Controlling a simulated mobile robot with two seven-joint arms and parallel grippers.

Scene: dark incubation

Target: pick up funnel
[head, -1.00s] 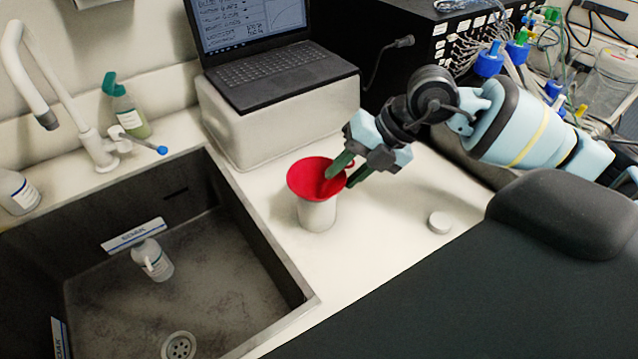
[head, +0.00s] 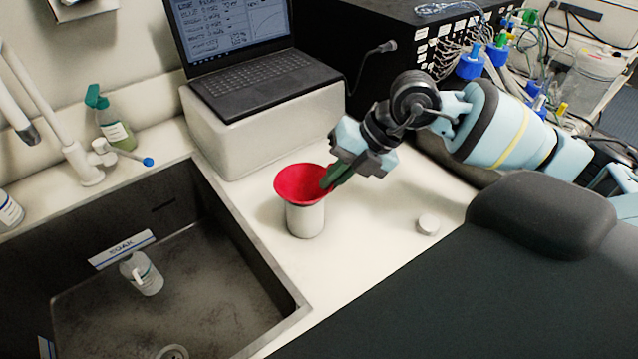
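The red funnel (head: 296,185) sits in the mouth of a white container (head: 305,219) on the white counter, to the right of the sink. The funnel's wide cone faces up and its stem is hidden inside the container. My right gripper (head: 330,182) reaches in from the right, with its green fingers tilted down at the funnel's right rim. The fingers are close together and look shut on that rim. My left gripper is not in view.
A laptop (head: 262,78) stands on a white block (head: 265,128) behind the funnel. The dark sink (head: 200,300) is at the left, with a small bottle (head: 146,276) in it. A white cap (head: 428,224) lies on the counter at the right.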

